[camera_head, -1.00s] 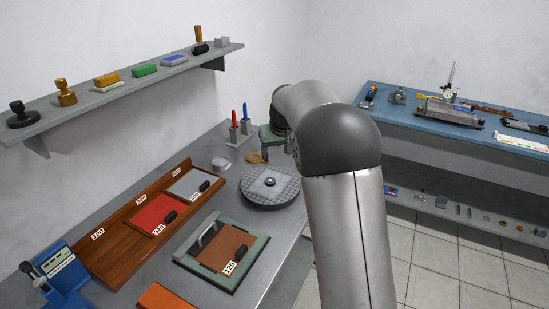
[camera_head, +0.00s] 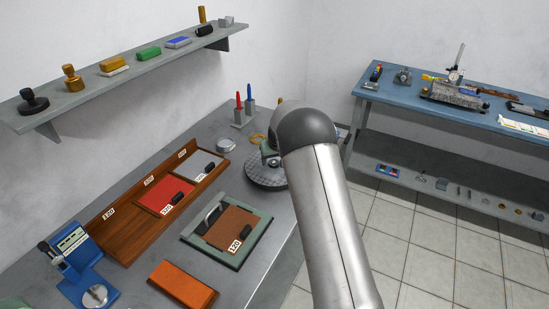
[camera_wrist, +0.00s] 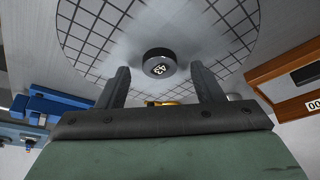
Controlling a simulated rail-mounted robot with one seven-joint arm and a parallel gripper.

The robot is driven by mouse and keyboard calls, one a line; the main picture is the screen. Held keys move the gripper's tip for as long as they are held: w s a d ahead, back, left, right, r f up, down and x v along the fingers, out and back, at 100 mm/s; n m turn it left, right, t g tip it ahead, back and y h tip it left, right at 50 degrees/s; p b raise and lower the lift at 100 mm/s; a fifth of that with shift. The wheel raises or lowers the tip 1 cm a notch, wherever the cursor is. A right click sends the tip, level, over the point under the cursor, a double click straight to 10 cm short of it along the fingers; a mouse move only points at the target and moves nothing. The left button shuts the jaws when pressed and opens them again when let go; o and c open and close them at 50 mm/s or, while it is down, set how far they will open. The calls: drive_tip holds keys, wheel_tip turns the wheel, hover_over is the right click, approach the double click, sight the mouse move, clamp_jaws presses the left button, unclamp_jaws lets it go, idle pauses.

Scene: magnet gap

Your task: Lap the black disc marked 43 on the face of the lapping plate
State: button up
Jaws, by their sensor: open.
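The black disc marked 43 (camera_wrist: 159,62) sits on the lapping plate, near the middle of the wrist view. The lapping plate (camera_wrist: 95,28) is a round grey face with a dark square grid. In the head view the plate (camera_head: 260,180) is partly covered by my arm and gripper, and the disc is hidden there. My gripper (camera_wrist: 160,80) is open and empty, with one finger toward each side of the disc in the picture. The disc appears just beyond the fingertips, and I cannot tell the remaining height. The green gripper body (camera_head: 269,155) shows above the plate in the head view.
A wooden tray (camera_head: 128,246) with marked panels and a green-framed board (camera_head: 225,262) marked 120 lie left of the plate. An orange block (camera_head: 183,284) and blue device (camera_head: 78,262) are nearer. A holder (camera_head: 243,118) with red and blue pens stands behind.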

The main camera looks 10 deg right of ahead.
drive_tip(key=shift+w+f, duration=0.2)
drive_tip(key=shift+f, duration=0.2)
drive_tip(key=c, duration=1.1)
